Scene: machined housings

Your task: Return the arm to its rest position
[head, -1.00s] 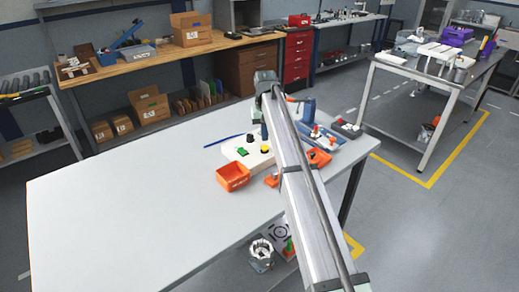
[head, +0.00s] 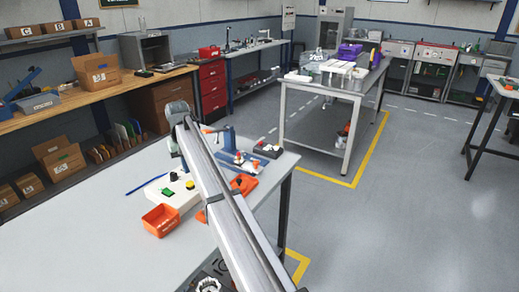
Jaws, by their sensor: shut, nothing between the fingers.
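My arm reaches from the bottom edge, right of centre, up and left over the light grey table (head: 90,235). Its far joint stands above the table's back edge, near the small parts. My gripper cannot be made out; the arm's long link and far joint may be hiding it. No part is seen held.
Close to the arm are an orange bin (head: 161,220), a white block with coloured knobs (head: 178,192), a blue pen-like rod (head: 146,184), an orange tray (head: 244,183) and a dark box (head: 267,149). The table's left part is clear. A metal workbench (head: 335,95) stands behind, right.

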